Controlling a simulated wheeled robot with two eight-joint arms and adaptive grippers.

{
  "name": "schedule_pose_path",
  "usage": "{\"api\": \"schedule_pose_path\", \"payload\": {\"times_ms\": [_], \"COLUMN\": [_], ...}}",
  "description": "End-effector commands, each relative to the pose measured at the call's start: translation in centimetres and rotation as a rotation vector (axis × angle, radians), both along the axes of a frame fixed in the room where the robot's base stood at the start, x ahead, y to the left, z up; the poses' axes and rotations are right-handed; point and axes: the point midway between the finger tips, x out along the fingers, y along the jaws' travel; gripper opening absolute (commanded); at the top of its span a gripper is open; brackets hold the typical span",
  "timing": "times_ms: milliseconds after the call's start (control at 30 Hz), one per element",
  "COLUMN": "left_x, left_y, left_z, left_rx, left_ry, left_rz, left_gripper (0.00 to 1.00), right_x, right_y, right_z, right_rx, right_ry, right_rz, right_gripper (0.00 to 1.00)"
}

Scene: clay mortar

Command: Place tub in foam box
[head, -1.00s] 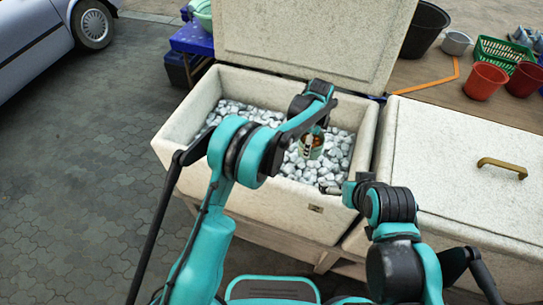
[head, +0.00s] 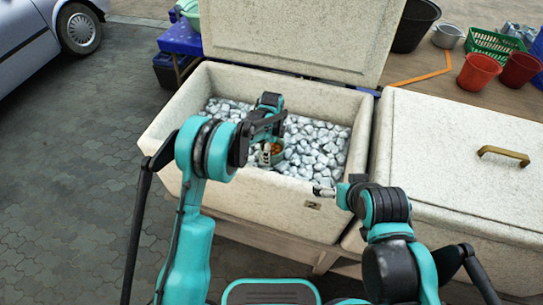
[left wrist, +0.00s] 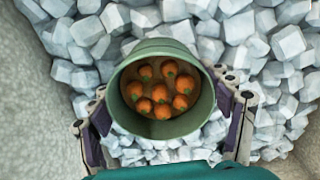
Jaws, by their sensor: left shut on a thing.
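The green tub (head: 277,158) holds several small orange, round, green-topped things, seen clearly in the left wrist view, where the tub (left wrist: 162,132) stands in the middle. My left gripper (head: 268,153) is shut on the tub, with one finger on each side of it. The white open foam box (head: 170,118) is full of pale ice chunks (head: 313,145). The tub is inside the box's opening, over the ice; I cannot tell whether its base touches. My right gripper (head: 324,190) is at the box's front rim, small and partly hidden, apart from the tub.
The raised lid (head: 300,40) stands behind the box. A closed foam box (head: 455,170) with a brass handle is on the right. Buckets, a green basket (head: 495,45) and red bowls are at the back right. A car (head: 45,35) is far left.

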Motion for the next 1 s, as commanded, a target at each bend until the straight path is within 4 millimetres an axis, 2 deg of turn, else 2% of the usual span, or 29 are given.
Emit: {"api": "schedule_pose_path", "payload": {"times_ms": [33,133,533,567,600,633,1000], "left_x": [0.0,0.0,0.0,0.0,0.0,0.0,0.0], "left_y": [0.0,0.0,0.0,0.0,0.0,0.0,0.0], "left_z": [-1.2,-2.5,-2.9,-2.9,-2.9,-2.9,-2.7], "left_rx": [0.0,0.0,0.0,0.0,0.0,0.0,0.0], "left_ry": [0.0,0.0,0.0,0.0,0.0,0.0,0.0], "left_rz": [0.0,0.0,0.0,0.0,0.0,0.0,0.0], "left_gripper": [0.32,0.32,0.32,0.83,0.94,0.99,0.99], "right_x": [0.0,0.0,0.0,0.0,0.0,0.0,0.0], "right_y": [0.0,0.0,0.0,0.0,0.0,0.0,0.0], "right_z": [-0.7,-1.2,-1.4,-1.4,-1.3,-1.3,-1.2], "right_rx": [0.0,0.0,0.0,0.0,0.0,0.0,0.0], "right_ry": [0.0,0.0,0.0,0.0,0.0,0.0,0.0], "right_rz": [0.0,0.0,0.0,0.0,0.0,0.0,0.0], "right_gripper": [1.0,1.0,1.0,1.0,1.0,1.0,1.0]}}
